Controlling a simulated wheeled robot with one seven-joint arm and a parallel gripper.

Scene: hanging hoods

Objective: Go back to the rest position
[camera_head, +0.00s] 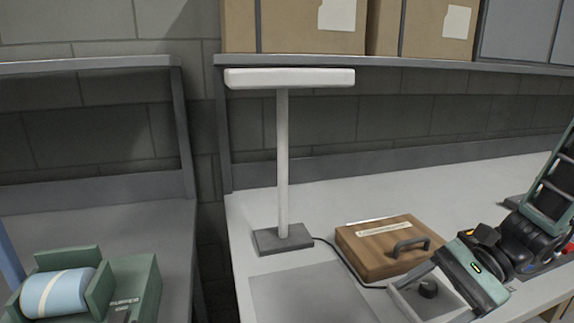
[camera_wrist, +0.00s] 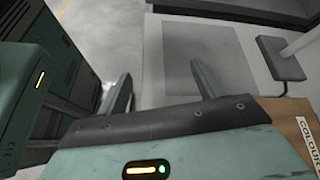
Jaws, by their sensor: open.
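My gripper (camera_head: 408,292) is at the lower right of the head view, low over the front of the pale bench, in front of the brown case. Its fingers are apart, with nothing held between them. In the wrist view my gripper (camera_wrist: 160,88) also shows two spread fingers, with the bench edge and floor beyond them. The arm reaches in from the right edge of the head view.
The bench (camera_head: 245,220) holds a white lamp (camera_head: 283,160), a brown case (camera_head: 390,246) with a handle, and a grey mat (camera_head: 310,292). A shelf (camera_head: 430,64) with cartons hangs above. A green tape dispenser (camera_head: 140,285) stands on the left bench.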

